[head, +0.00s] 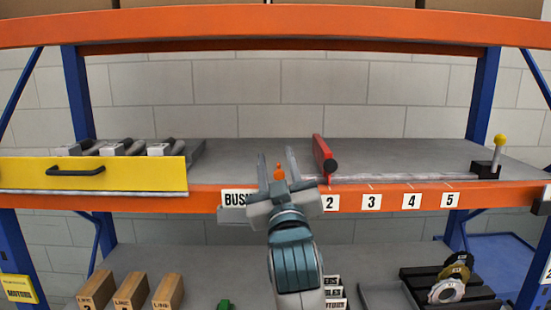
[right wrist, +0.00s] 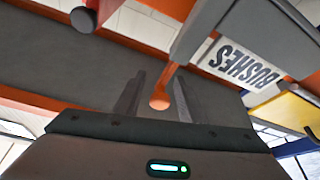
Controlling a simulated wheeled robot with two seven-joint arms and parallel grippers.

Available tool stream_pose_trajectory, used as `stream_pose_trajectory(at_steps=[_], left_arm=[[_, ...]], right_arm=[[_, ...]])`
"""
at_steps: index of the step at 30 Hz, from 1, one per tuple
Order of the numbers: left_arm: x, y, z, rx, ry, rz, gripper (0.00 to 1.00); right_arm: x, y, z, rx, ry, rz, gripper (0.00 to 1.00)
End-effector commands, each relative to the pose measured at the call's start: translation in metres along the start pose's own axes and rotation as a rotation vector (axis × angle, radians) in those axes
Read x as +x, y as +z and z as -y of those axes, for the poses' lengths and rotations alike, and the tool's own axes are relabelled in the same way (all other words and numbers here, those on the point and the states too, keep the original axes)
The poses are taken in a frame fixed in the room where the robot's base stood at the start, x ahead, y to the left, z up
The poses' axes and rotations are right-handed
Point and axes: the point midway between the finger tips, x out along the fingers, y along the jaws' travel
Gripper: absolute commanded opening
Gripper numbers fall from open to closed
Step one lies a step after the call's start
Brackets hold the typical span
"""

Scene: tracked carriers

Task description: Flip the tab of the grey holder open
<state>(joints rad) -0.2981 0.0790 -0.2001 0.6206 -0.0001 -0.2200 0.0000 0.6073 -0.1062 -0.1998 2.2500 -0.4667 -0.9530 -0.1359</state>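The grey holder (head: 232,215) hangs at the front edge of the orange shelf beam, below the "BUSHES" label, partly hidden by my right gripper. In the right wrist view the grey holder (right wrist: 262,45) fills the upper right beside its label. An orange tab with a round end (head: 279,173) shows between the fingers of my right gripper (head: 277,160). In the right wrist view the tab (right wrist: 160,102) hangs between the two spread fingers (right wrist: 157,98). The fingers are open; I cannot tell whether either touches the tab. My left gripper is not in view.
A yellow drawer front (head: 120,174) is at left. A black block with a yellow-knobbed lever (head: 497,150) is at right. Wooden blocks (head: 131,290) sit on the lower shelf.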

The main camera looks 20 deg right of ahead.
Motion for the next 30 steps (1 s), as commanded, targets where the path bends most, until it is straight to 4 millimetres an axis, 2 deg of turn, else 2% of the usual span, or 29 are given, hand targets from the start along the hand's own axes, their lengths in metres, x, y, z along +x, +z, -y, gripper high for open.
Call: stream_pose_trajectory(at_steps=[6,7,11,12,19,30], left_arm=[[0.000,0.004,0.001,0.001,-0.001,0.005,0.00],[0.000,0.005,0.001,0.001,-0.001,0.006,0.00],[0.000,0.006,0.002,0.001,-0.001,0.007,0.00],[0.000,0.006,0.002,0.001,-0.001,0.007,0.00],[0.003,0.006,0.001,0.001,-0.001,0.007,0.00],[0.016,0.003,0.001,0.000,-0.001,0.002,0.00]], right_arm=[[0.000,0.000,0.000,0.000,0.000,0.000,0.37],[0.000,0.000,0.000,0.000,0.000,0.000,0.34],[0.000,0.000,0.000,0.000,0.000,0.000,0.03],[0.000,0.000,0.000,0.000,0.000,0.000,0.00],[0.000,0.001,-0.001,0.021,0.008,0.001,0.00],[-0.001,0.004,-0.009,0.178,0.072,0.000,0.00]])
